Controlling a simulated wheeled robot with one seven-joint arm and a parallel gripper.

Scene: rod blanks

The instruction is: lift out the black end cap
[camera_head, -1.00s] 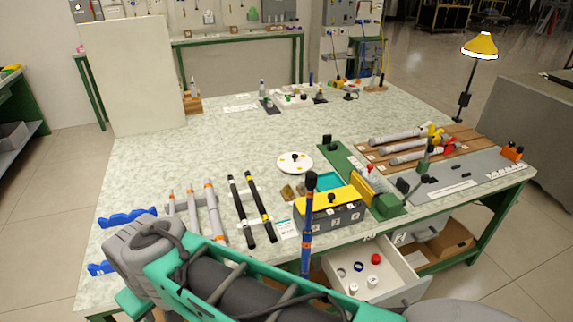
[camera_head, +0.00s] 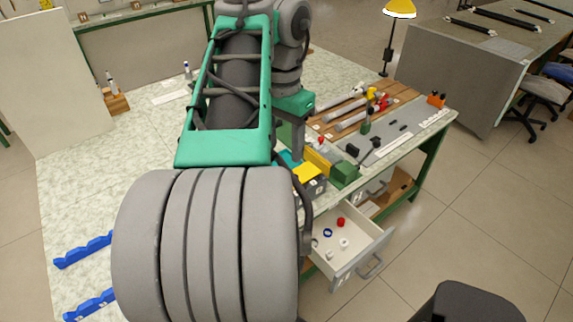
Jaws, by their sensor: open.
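The open drawer (camera_head: 374,250) under the table's front edge holds a red cap (camera_head: 340,222), a blue ring (camera_head: 327,233) and white pieces (camera_head: 344,243). I cannot make out a black end cap for certain in it; my arm covers the drawer's left side. Small black pieces (camera_head: 352,150) lie on the grey mat (camera_head: 410,137), too small to identify as the cap. My arm rises across the middle of the view and bends down over the table. My gripper does not show; the arm hides that area.
A yellow-topped box (camera_head: 308,173) and a green block (camera_head: 344,174) stand near the front edge. Grey rods (camera_head: 350,122) lie on a wooden rack at the back right. Blue supports (camera_head: 84,248) sit at left.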

